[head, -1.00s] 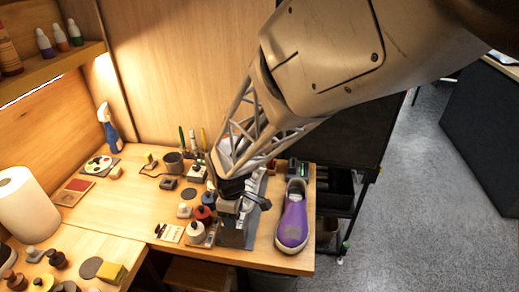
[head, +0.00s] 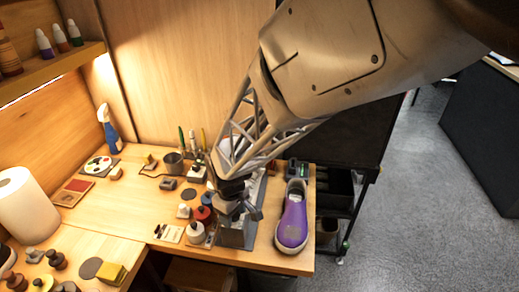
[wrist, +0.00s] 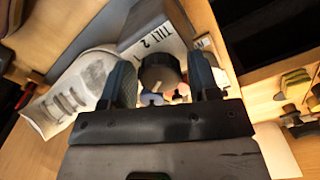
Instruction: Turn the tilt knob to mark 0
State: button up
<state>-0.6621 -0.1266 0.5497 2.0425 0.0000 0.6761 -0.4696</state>
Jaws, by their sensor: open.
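Any pointer on the knob is not readable. In the head view my gripper (head: 238,206) is low over the grey stand (head: 236,238) at the table's front, and hides the knob. A white sneaker (wrist: 82,88) lies to the left of the knob in the wrist view.
A purple shoe (head: 293,222) stands close to the right of the gripper. A dark cart (head: 336,195) is beyond the table's right edge. The table's middle left is fairly clear.

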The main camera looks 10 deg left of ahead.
jog(key=shift+m, duration=0.3)
jog(key=shift+m, duration=2)
jog(key=c, duration=0.7)
jog(key=shift+n, duration=2)
